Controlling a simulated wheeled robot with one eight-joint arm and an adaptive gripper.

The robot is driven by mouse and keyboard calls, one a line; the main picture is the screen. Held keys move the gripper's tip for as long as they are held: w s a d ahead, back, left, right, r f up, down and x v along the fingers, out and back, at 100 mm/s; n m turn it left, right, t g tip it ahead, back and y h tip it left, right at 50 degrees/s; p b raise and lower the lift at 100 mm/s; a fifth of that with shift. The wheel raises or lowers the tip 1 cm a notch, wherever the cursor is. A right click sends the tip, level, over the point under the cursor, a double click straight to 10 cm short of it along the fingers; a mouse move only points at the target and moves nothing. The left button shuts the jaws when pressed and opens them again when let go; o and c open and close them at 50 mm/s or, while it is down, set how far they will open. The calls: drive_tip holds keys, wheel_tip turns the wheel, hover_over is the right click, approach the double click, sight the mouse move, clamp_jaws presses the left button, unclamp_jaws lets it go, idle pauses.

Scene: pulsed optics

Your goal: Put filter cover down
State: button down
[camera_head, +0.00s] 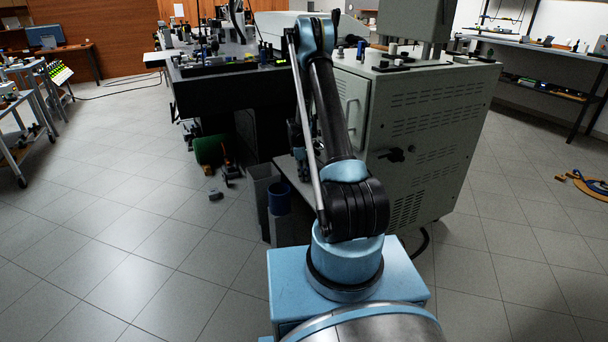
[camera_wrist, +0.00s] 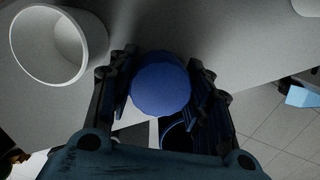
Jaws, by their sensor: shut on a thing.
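The filter cover appears to be the round blue piece (camera_wrist: 160,84) in the wrist view. My gripper (camera_wrist: 161,72) is shut on it, with a dark finger on either side. The cover is over a grey surface (camera_wrist: 245,55); I cannot tell whether it touches that surface. In the head view my arm hides most of the gripper, and I cannot make out the cover there.
A white round, hollow vessel (camera_wrist: 88,48) is at upper left in the wrist view. A grey cabinet (camera_head: 430,130) is to the right. Open floor (camera_head: 110,220) lies left.

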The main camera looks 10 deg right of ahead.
drive_tip(key=shift+f, duration=0.45)
drive_tip(key=c, duration=0.8)
unclamp_jaws()
drive_tip(key=shift+f, duration=0.1)
